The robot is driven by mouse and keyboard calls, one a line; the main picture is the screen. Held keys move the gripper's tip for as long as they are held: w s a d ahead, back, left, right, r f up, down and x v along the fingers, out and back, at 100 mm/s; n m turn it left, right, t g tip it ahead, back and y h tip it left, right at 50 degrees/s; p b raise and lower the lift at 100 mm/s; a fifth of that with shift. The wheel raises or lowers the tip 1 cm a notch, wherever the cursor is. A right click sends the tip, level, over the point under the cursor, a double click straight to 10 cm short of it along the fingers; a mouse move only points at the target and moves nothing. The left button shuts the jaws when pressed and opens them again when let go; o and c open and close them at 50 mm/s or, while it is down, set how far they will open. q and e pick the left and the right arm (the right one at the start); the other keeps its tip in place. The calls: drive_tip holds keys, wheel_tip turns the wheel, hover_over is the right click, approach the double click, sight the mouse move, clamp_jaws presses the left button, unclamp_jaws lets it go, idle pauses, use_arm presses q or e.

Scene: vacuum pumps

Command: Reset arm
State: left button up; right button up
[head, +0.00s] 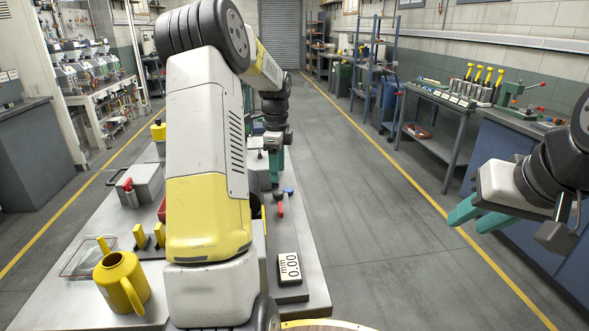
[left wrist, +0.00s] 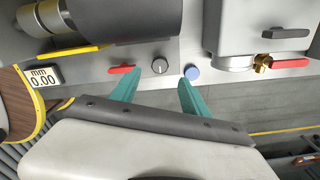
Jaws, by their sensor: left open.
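My left gripper (head: 276,168) hangs over the right side of the bench (head: 313,255), above a vacuum pump panel. In the left wrist view its teal fingers (left wrist: 157,92) are apart with nothing between them. A red lever (left wrist: 121,69), a round knob (left wrist: 160,66) and a blue button (left wrist: 192,72) lie just beyond the fingertips; contact cannot be told. The red lever (head: 280,208) and blue button (head: 289,191) also show in the head view. My right gripper (head: 480,214) is at the right, its teal fingers apart and empty, over the floor. My left arm hides the bench's middle.
A display reading 0.00 mm (head: 289,267) is at the bench's front right. A blue workbench (head: 520,150) stands right; the aisle floor is clear.

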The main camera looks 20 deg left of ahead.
use_arm(q)
drive_tip(key=s+d+r+n+t, duration=0.3)
drive_tip(key=s+d+r+n, duration=0.5)
drive_tip(key=s+r, duration=0.4)
drive_tip(key=s+d+n+t+h, duration=0.1)
drive_tip(key=s+d+n, duration=0.2)
drive_tip(key=s, duration=0.5)
drive_tip(key=s+d+n+t+h, duration=0.1)
drive_tip(key=s+d+n, duration=0.3)
drive_tip(key=s, duration=0.4)
drive_tip(key=shift+s+d+r+n+t, duration=0.2)
drive_tip(key=shift+r+n+t, duration=0.15)
drive_tip(key=shift+n+t, duration=0.2)
